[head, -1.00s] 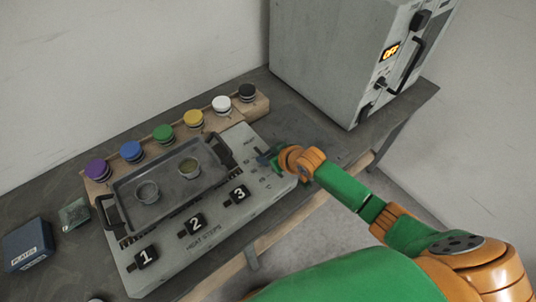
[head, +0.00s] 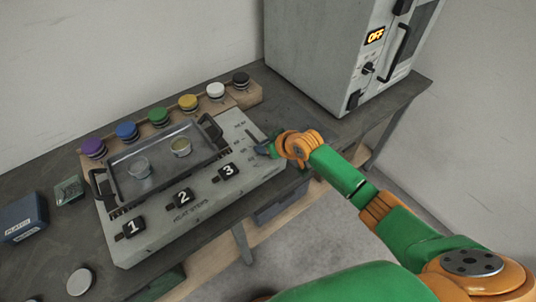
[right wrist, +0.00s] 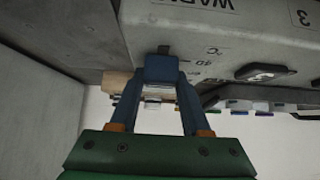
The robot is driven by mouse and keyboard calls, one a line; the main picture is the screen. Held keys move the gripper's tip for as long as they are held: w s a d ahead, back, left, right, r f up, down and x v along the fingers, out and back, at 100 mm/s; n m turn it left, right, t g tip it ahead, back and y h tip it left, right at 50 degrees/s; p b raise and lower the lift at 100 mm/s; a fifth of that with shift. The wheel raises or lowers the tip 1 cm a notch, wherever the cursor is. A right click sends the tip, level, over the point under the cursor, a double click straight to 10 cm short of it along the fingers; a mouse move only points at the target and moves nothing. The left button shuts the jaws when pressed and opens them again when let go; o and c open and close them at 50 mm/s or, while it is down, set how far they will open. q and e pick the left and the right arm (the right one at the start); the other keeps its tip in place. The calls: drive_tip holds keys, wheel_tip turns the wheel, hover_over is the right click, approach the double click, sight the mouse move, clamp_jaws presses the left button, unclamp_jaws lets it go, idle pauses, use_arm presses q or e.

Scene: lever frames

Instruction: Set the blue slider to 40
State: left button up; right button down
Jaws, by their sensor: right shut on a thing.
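The grey heat-steps panel (head: 200,200) lies on the bench. A slider scale with small marks runs along its right side. My right gripper (head: 268,149) is at this scale. In the right wrist view my right gripper (right wrist: 157,95) is shut on the blue slider (right wrist: 161,68), its fingers on either side of the knob. A printed mark that looks like 40 is beside the knob, but the exact setting is hard to read. In the head view the gripper largely hides the knob. My left gripper is out of view.
A metal tray (head: 158,185) with two small dishes sits on the panel, behind the black blocks numbered 1, 2 and 3. Several coloured-lid jars stand on a wooden rack (head: 250,94) behind. A grey oven (head: 330,60) reading OFF stands at the back right.

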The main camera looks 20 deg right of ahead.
drive_tip(key=shift+s+f, duration=0.1)
drive_tip(key=shift+f, duration=0.1)
drive_tip(key=shift+c, duration=1.8)
unclamp_jaws()
drive_tip(key=shift+r, duration=0.1)
drive_tip(key=p+v, duration=0.1)
drive_tip(key=v, duration=0.6)
